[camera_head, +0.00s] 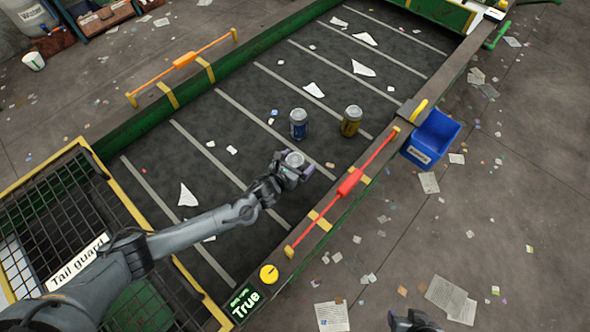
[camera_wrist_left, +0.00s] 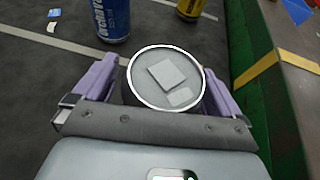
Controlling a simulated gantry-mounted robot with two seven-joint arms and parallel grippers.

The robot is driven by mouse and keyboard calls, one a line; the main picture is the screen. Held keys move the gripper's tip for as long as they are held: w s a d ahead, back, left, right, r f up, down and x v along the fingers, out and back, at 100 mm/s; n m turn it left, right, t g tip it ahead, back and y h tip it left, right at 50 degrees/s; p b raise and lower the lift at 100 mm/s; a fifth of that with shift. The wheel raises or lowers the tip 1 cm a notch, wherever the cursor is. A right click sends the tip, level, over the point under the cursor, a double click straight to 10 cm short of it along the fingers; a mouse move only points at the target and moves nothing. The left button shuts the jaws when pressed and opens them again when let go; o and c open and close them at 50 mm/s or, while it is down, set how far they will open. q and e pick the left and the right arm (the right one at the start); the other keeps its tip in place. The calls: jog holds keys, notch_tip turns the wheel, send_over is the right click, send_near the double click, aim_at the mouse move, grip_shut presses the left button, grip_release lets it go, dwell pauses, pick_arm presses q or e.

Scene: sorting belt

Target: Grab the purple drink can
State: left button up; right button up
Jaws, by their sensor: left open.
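A can (camera_head: 294,158) with a silver lid stands on the dark belt between the fingers of my left gripper (camera_head: 290,172). In the left wrist view the can's round lid (camera_wrist_left: 166,76) shows between two purple finger pads, but its side is mostly hidden, so I cannot tell its colour. The left gripper is open around this can. A blue can (camera_head: 299,124) and a yellow can (camera_head: 351,120) stand upright just beyond it. Part of what looks like my right gripper (camera_head: 412,322) shows at the bottom edge, its fingers unclear.
The belt (camera_head: 235,125) has light cross stripes and white scraps on it. An orange-red bar (camera_head: 350,182) runs along the near right rail. A blue bin (camera_head: 432,138) hangs outside that rail. A wire tail guard (camera_head: 60,230) covers the lower left end.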

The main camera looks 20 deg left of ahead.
pick_arm(q)
jog(key=c, duration=1)
jog(key=shift+c, duration=0.2)
